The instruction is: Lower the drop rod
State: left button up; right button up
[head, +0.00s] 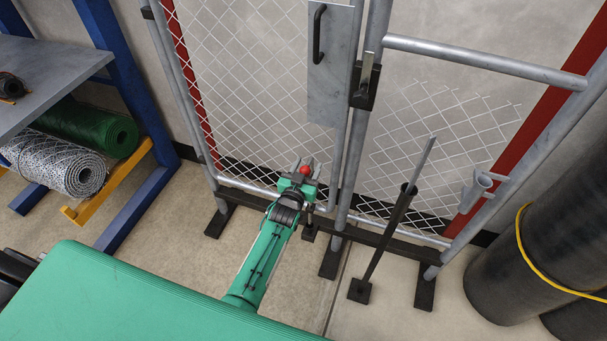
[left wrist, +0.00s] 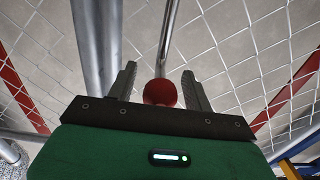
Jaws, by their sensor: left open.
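The drop rod's red knob (head: 305,171) is low at the free edge of the chain-link gate leaf (head: 250,80). My left gripper (head: 307,164) reaches it from the front, open, with its fingers around the knob. In the left wrist view the red knob (left wrist: 160,93) sits between the two open fingers, close to the palm, and I cannot tell whether either finger touches it. A thin grey rod (left wrist: 168,40) runs away from the knob there. In the head view my gripper hides most of the rod, and its lower end is unclear. My right gripper is not in view.
A latch (head: 365,82) and a plate with a black handle (head: 331,70) are higher on the gate. A dark bar on a stand (head: 383,245) leans right of the gate post. Black rolls (head: 510,265) stand at the right, a rack (head: 115,50) at the left. Floor left of my arm is clear.

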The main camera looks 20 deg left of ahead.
pick_arm(q)
jog(key=s, duration=1.3)
jog(key=shift+s+a+b, duration=0.25)
jog(key=shift+s+b, duration=0.1)
jog(key=shift+b, duration=0.05)
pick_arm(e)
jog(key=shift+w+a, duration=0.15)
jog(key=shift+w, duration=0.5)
pick_arm(q)
jog(key=shift+f, duration=0.1)
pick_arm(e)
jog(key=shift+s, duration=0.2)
